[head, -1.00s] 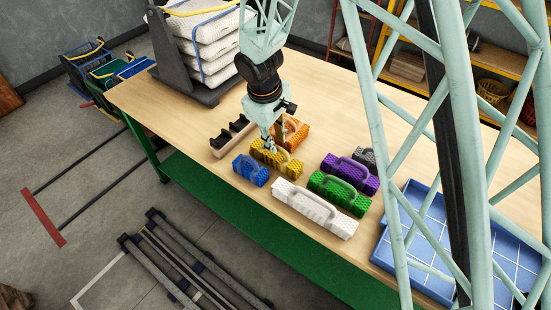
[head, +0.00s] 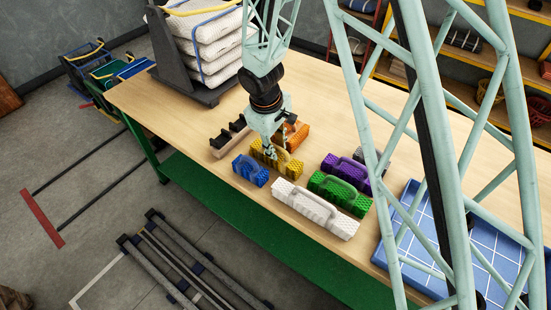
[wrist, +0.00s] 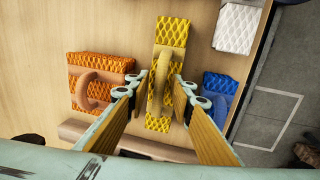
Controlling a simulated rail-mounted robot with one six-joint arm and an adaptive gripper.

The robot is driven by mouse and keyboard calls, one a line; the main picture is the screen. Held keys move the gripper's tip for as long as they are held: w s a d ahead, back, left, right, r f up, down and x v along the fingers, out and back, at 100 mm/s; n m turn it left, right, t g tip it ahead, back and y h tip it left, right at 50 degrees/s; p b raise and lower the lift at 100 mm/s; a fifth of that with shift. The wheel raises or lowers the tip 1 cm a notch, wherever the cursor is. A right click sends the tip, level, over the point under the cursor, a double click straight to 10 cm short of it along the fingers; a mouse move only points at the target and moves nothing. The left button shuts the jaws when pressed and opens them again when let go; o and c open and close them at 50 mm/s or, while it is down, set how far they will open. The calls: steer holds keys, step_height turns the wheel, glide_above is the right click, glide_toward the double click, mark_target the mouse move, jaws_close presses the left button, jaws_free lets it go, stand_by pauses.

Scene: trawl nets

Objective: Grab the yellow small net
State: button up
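The yellow small net (head: 291,168) is a bundled mesh block with a tan-yellow handle, lying on the wooden table among other nets. In the wrist view the yellow net (wrist: 172,33) runs top to bottom in the middle. My gripper (wrist: 161,84) is open, with one finger on each side of the yellow handle and gaps showing between. In the head view my gripper (head: 272,150) is pointed down over the yellow net and hides part of it. I cannot tell whether the fingers touch the mesh.
An orange net (wrist: 95,75) lies close on one side, a blue net (wrist: 218,90) on the other. White (head: 315,209), green (head: 340,193) and purple (head: 345,172) nets stand nearby. A blue tray (head: 470,250) is at the right.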

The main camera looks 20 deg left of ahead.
jaws_close()
steer(key=shift+r, duration=0.2)
steer(key=shift+r+p, duration=0.85)
steer(key=shift+r, duration=4)
